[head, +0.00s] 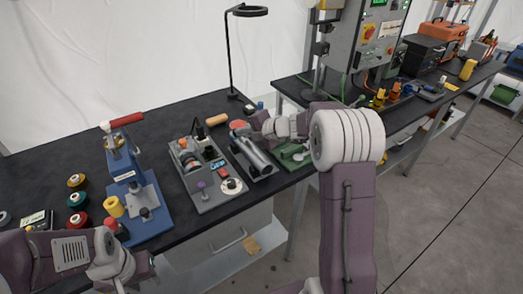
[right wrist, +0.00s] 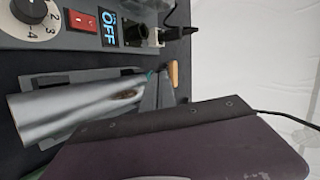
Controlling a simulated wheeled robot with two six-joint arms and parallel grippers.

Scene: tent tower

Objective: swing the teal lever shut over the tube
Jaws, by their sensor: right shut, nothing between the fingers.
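The tube is a silver cylinder (head: 252,157) lying in a dark grey cradle on the black bench. In the right wrist view the tube (right wrist: 75,107) runs across the left half. A small teal piece, apparently part of the lever (right wrist: 151,75), shows just past the tube's right end; most of the lever is hidden, so its angle is unclear. My right gripper (head: 259,122) is shut and empty, above the bench near the tube's far end. I cannot tell whether it touches the lever. Of my left arm only links show at the lower left.
A grey panel with dial and switches (head: 203,195) stands left of the tube. A blue press with a red handle (head: 126,120) and several spools stand further left. A wooden handle (head: 216,119) lies behind; a lamp pole (head: 229,55) rises at the bench's back.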

